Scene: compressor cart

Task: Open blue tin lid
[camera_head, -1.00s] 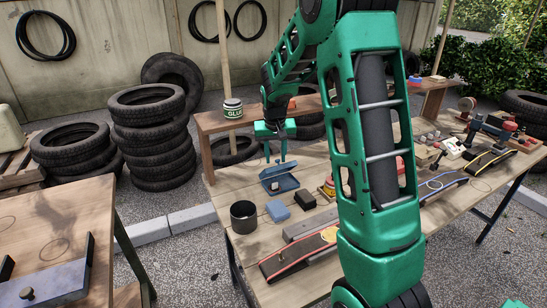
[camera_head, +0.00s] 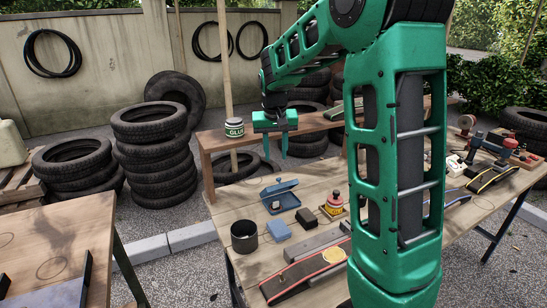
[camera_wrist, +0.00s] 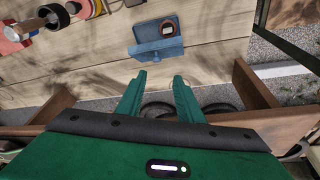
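The blue tin (camera_head: 284,204) stands on the wooden workbench (camera_head: 247,207). Its lid (camera_head: 279,187) is raised at the back edge, and the inside of the tin shows. In the wrist view the tin (camera_wrist: 146,31) is near the top centre, with a small round reddish-brown thing inside. The lid (camera_wrist: 157,50) tilts out on the side nearest my gripper. My gripper (camera_head: 276,154) is above and behind the tin, clear of it. Its fingers (camera_wrist: 159,76) are apart, with nothing between them.
A dark open cylinder (camera_head: 243,238), a blue block (camera_head: 279,230) and a black block (camera_head: 306,217) stand near the tin. A red-and-yellow item (camera_head: 333,204) is to the right. A glue jar (camera_head: 235,129) stands on the raised rear shelf (camera_head: 213,140).

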